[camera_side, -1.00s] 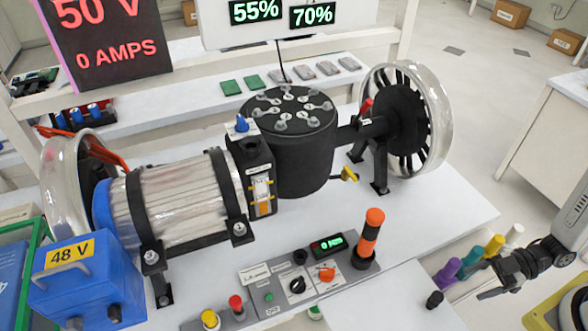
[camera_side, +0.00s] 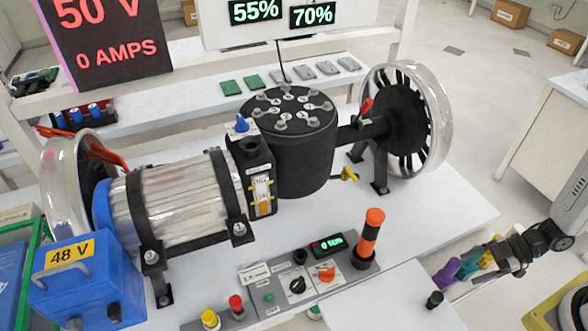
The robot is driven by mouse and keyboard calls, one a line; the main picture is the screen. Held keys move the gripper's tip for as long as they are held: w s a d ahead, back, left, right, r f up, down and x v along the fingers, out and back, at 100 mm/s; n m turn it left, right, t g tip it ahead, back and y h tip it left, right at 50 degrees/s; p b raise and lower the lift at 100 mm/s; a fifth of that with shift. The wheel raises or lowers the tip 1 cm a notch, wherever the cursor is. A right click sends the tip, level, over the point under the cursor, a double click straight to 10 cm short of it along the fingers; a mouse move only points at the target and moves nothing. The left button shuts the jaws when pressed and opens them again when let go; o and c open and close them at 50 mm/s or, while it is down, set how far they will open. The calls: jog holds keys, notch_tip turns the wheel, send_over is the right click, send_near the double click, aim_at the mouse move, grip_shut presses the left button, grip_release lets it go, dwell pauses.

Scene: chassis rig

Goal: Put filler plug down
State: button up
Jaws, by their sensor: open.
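A small black plug-like piece (camera_side: 434,299) stands on the white side table (camera_side: 395,305), near its right edge. I take it to be the filler plug, but its details are too small to make out.
An orange-and-black beacon (camera_side: 370,237) rises from the control panel (camera_side: 300,282). The motor (camera_side: 180,200), black round housing (camera_side: 290,150) and wheel (camera_side: 410,120) fill the main bench.

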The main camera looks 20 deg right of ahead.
jog(key=w+d+r+m+h, duration=0.5)
jog(key=w+r+m+h, duration=0.2)
jog(key=w+r+h, duration=0.4)
jog(key=s+a+r+m+g, duration=0.1)
jog(key=s+a+r+m, duration=0.3)
jog(key=a+r+m, duration=0.3)
jog(key=a+r, duration=0.1)
jog(key=a, duration=0.2)
jog(key=shift+r, duration=0.35)
jog(key=shift+o, duration=0.4)
jog(key=shift+d+f+m, duration=0.1)
jog(key=shift+f+m, duration=0.05)
jog(key=shift+m, duration=0.15)
